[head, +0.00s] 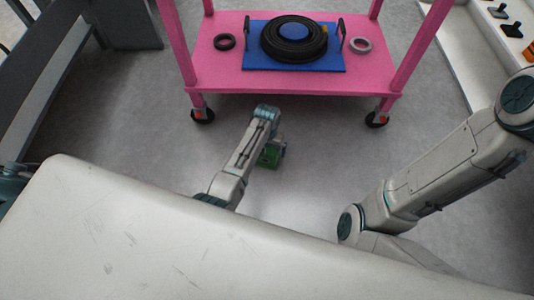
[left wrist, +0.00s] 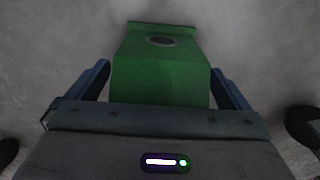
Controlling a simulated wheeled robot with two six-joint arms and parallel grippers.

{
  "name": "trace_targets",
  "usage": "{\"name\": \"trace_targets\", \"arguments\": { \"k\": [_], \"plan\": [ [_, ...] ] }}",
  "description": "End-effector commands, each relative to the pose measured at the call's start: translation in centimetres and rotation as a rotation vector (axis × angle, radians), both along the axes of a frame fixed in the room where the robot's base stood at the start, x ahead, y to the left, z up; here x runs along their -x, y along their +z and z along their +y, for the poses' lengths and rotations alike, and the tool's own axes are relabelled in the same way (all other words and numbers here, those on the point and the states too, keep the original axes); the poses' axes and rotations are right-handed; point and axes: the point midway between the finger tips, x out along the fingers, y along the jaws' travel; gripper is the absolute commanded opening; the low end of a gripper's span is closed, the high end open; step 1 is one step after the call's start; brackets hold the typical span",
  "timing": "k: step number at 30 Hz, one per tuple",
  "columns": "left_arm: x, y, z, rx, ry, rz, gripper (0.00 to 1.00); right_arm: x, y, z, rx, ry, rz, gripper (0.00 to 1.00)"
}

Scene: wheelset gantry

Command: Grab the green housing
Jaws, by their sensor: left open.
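The green housing (head: 268,157) is low over or on the grey floor in the head view, partly hidden by my left arm. In the left wrist view the green housing (left wrist: 160,75) is a block with a round dark hole in its far part. My left gripper (head: 279,148) is at the housing. In the left wrist view its blue fingers stand on either side of the housing, open, with narrow gaps seeming to show. The housing's near lower part is hidden by the gripper body. My right gripper is out of view; only its arm shows.
A pink wheeled cart (head: 290,82) stands just beyond, with a blue tray (head: 262,60) holding a black ring stack (head: 272,45). A dark ring (head: 224,42) and a grey ring (head: 361,45) flank the tray. Grey floor around the housing is clear.

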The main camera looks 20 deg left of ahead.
Motion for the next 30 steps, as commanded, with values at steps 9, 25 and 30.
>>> {"name": "trace_targets", "arguments": {
  "k": [9,25,30],
  "plan": [
    [-0.01,-0.02,0.01,0.000,0.000,0.000,0.90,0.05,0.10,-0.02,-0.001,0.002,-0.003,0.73],
    [-0.03,0.06,0.01,0.000,0.000,-0.001,0.47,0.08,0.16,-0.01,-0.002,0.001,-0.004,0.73],
    [-0.01,0.30,0.05,0.000,0.000,-0.001,0.47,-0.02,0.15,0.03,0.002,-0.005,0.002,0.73]
  ]
}}
